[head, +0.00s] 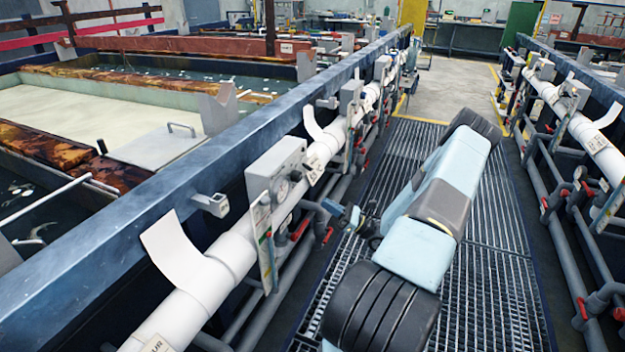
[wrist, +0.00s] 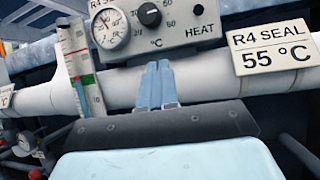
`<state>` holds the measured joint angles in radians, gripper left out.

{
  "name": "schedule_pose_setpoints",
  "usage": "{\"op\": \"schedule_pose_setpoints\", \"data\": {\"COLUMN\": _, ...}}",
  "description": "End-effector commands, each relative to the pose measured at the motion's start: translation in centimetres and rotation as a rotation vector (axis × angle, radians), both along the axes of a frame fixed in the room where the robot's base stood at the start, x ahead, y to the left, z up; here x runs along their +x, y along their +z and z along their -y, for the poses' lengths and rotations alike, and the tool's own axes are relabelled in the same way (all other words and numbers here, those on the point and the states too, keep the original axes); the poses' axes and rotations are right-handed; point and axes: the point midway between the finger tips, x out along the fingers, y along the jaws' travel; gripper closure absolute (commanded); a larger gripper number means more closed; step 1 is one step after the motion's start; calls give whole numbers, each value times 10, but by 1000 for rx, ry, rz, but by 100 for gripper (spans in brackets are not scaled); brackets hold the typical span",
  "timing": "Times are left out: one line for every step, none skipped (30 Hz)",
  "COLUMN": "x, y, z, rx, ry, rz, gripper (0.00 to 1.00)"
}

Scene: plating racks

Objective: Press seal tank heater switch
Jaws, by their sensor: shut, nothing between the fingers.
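The grey heater control box (wrist: 170,38) fills the top of the wrist view, with "HEAT" printed at its right. A small dark round part (wrist: 197,9) sits above that word, close to the frame's top edge; I take it for the heater switch. A black knob (wrist: 150,14) with a °C scale is left of it, and a round gauge marked R4 S… (wrist: 109,28) is further left. My gripper (wrist: 158,66) is shut and empty, its tips at the box's lower edge, below the knob; contact is unclear. In the head view the box (head: 275,165) is left of my gripper (head: 338,212).
A white pipe (wrist: 215,83) runs behind the fingers. A sign "R4 SEAL 55 °C" (wrist: 272,47) is right of the box, and a coloured level strip (wrist: 80,65) left. The blue rail (head: 180,185) borders the tanks. The grated walkway (head: 490,240) is clear ahead.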

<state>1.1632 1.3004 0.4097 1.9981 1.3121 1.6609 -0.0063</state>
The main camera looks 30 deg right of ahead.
Motion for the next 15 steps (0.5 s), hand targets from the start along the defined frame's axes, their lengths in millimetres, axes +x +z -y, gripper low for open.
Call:
{"op": "schedule_pose_setpoints", "data": {"x": -2, "y": -11, "z": 8, "rx": 46, "ry": -43, "rz": -3, "gripper": 100}}
{"op": "schedule_pose_setpoints", "data": {"x": -3, "y": -16, "z": 13, "rx": 67, "ry": -65, "rz": -3, "gripper": 100}}
{"op": "schedule_pose_setpoints", "data": {"x": -4, "y": -22, "z": 18, "rx": 93, "ry": -92, "rz": -3, "gripper": 100}}
{"op": "schedule_pose_setpoints", "data": {"x": -5, "y": -26, "z": 21, "rx": 112, "ry": -110, "rz": -3, "gripper": 100}}
{"op": "schedule_pose_setpoints", "data": {"x": -5, "y": -30, "z": 23, "rx": 128, "ry": -126, "rz": -3, "gripper": 100}}
{"op": "schedule_pose_setpoints", "data": {"x": -6, "y": -34, "z": 27, "rx": 147, "ry": -146, "rz": -3, "gripper": 100}}
{"op": "schedule_pose_setpoints", "data": {"x": -7, "y": -36, "z": 29, "rx": 159, "ry": -158, "rz": -2, "gripper": 100}}
{"op": "schedule_pose_setpoints", "data": {"x": -7, "y": -38, "z": 31, "rx": 168, "ry": -168, "rz": -2, "gripper": 100}}
{"op": "schedule_pose_setpoints", "data": {"x": -7, "y": -41, "z": 32, "rx": 179, "ry": -177, "rz": -2, "gripper": 100}}
{"op": "schedule_pose_setpoints", "data": {"x": -7, "y": -42, "z": 33, "rx": 185, "ry": -183, "rz": -3, "gripper": 100}}
{"op": "schedule_pose_setpoints", "data": {"x": -8, "y": -43, "z": 33, "rx": 188, "ry": -187, "rz": -2, "gripper": 100}}
{"op": "schedule_pose_setpoints", "data": {"x": -8, "y": -44, "z": 34, "rx": 191, "ry": -190, "rz": -2, "gripper": 100}}
{"op": "schedule_pose_setpoints", "data": {"x": -7, "y": -44, "z": 34, "rx": 193, "ry": -191, "rz": -3, "gripper": 100}}
{"op": "schedule_pose_setpoints", "data": {"x": -7, "y": -45, "z": 33, "rx": 194, "ry": -191, "rz": -2, "gripper": 100}}
{"op": "schedule_pose_setpoints", "data": {"x": -7, "y": -45, "z": 33, "rx": 194, "ry": -190, "rz": -2, "gripper": 100}}
